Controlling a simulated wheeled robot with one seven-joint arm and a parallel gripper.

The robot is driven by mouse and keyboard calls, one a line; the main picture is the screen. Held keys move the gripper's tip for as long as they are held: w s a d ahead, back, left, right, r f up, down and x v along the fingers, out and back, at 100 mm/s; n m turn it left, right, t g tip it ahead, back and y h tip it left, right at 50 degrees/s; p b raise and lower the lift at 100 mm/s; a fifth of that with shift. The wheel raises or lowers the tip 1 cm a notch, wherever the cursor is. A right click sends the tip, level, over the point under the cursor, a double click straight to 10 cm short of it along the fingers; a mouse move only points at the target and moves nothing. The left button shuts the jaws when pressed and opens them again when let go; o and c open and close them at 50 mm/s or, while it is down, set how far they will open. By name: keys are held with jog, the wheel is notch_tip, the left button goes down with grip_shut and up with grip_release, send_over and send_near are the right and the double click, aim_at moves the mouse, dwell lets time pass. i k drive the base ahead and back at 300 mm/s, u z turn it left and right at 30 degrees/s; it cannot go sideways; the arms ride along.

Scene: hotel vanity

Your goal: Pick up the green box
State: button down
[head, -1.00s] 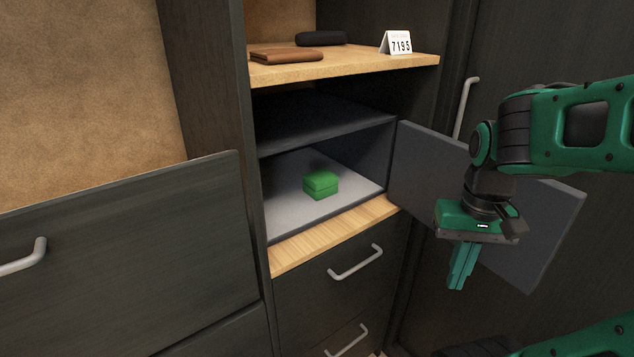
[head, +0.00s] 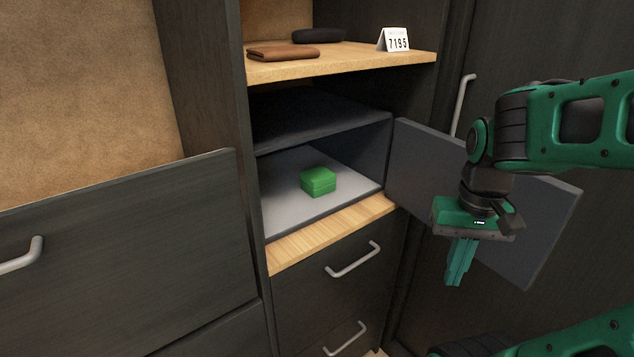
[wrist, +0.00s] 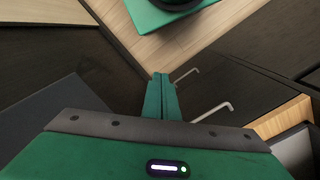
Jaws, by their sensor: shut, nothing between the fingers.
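The green box (head: 318,181) sits on the light grey floor of the open safe-like compartment (head: 290,208) in the cabinet. My gripper (head: 457,284) is in front of the cabinet to the right of the box, pointing down, with its fingers together and nothing between them. It is well apart from the box. In the wrist view my gripper's fingers (wrist: 161,78) also show pressed together. The box is not visible in the wrist view.
The compartment's grey door (head: 545,230) stands open behind my gripper. A wooden ledge (head: 320,238) runs below the compartment. The shelf (head: 350,68) above holds a brown wallet (head: 283,53), a dark case (head: 318,35) and a white number card (head: 395,40). Drawer handles (head: 353,261) protrude below.

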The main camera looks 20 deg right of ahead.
aim_at(318, 181)
jog(key=k, duration=0.5)
jog(key=z, duration=1.6)
jog(key=k, duration=1.4)
jog(key=u, duration=0.45)
jog(key=i, duration=1)
